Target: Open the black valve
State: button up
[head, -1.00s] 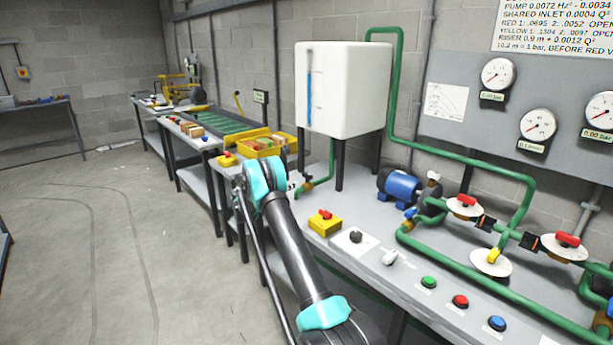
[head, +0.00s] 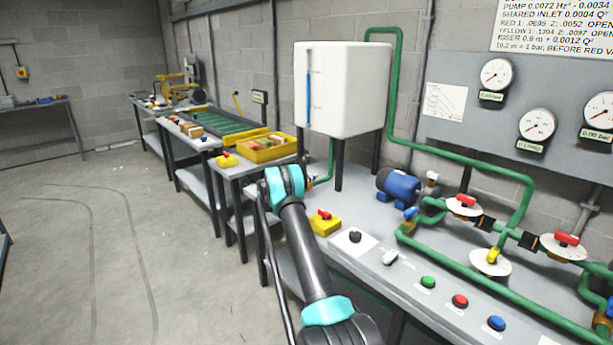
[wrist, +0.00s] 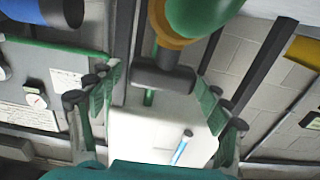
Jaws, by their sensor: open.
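The black valve (wrist: 163,78) shows in the wrist view as a dark bar handle below a brass collar (wrist: 165,32) and a green pipe end (wrist: 195,12). My gripper (wrist: 157,92) is open, with one finger on the left and one on the right of the handle in the picture. I cannot tell whether either finger touches it. In the head view, my arm covers most of the area near the tank's outlet pipe (head: 328,165), and the valve is not clearly visible there.
The white tank (head: 345,88) stands on dark legs on the bench. A yellow box with a red switch (head: 325,225), a black knob (head: 354,236), a blue pump (head: 400,188) and green pipes with red and yellow valves (head: 463,203) are to the right. A yellow bin (head: 268,150) is behind left.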

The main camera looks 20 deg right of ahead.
jog(key=shift+c, duration=0.2)
jog(key=c, duration=1.1)
jog(key=shift+c, duration=0.2)
jog(key=shift+n+t+y, duration=0.3)
jog(key=shift+n+t, duration=0.1)
jog(key=shift+t, duration=0.2)
jog(key=n+t+y, duration=0.2)
jog(key=n+t, duration=0.1)
jog(key=t, duration=0.1)
jog(key=shift+s+y, duration=0.1)
jog(key=shift+y, duration=0.3)
jog(key=shift+n+t+y, duration=2)
jog(key=shift+y, duration=0.2)
jog(key=o, duration=1.2)
